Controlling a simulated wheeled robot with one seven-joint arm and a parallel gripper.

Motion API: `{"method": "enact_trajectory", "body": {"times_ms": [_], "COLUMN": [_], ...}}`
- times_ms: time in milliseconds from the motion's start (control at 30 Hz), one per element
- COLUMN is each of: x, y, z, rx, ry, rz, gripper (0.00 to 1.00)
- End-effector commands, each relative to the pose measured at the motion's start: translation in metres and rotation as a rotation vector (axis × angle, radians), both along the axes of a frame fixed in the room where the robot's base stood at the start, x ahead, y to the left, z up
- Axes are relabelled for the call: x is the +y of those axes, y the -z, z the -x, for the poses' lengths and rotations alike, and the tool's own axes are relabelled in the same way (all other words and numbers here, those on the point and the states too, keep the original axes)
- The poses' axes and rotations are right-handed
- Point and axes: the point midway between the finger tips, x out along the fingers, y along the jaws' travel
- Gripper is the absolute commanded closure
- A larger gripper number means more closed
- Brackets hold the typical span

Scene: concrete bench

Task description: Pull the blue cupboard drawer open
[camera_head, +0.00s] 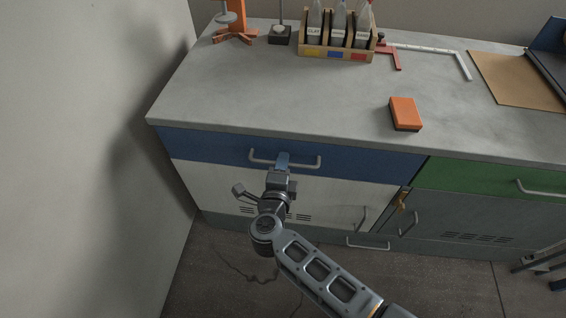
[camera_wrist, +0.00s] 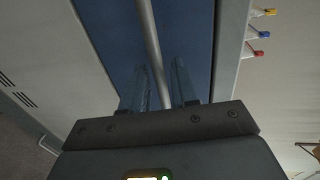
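The blue drawer (camera_head: 205,147) is the wide front under the left part of the bench top, and it looks shut. Its pale bar handle (camera_head: 307,167) runs along the front. My gripper (camera_head: 283,158) is at the middle of the handle. In the wrist view the handle (camera_wrist: 152,40) passes between the two fingers of my gripper (camera_wrist: 159,85), with the blue front (camera_wrist: 110,30) behind it. The fingers stand apart on either side of the bar, with gaps showing; contact cannot be made out.
The bench top (camera_head: 260,95) holds an orange block (camera_head: 404,112), a bottle rack (camera_head: 335,52) and an orange stand (camera_head: 236,20). A green drawer (camera_head: 470,178) is at the right. A wall (camera_head: 90,150) borders the left side. Bare floor (camera_head: 215,275) lies in front.

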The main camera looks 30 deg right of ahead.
Motion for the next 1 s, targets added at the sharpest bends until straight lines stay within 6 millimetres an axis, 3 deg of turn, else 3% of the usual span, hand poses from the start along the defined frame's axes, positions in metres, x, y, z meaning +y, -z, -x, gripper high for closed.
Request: {"method": "enact_trajectory", "body": {"times_ms": [367,700,1000], "x": [-0.0049,-0.0047,-0.0046], "y": [0.0018,0.0018,0.0020], "z": [-0.0064,-0.0061,-0.0060], "rx": [0.000,0.001,0.001], "ry": [-0.001,-0.001,-0.001], "rz": [0.000,-0.001,-0.001], "gripper": [0.71,1.00,1.00]}}
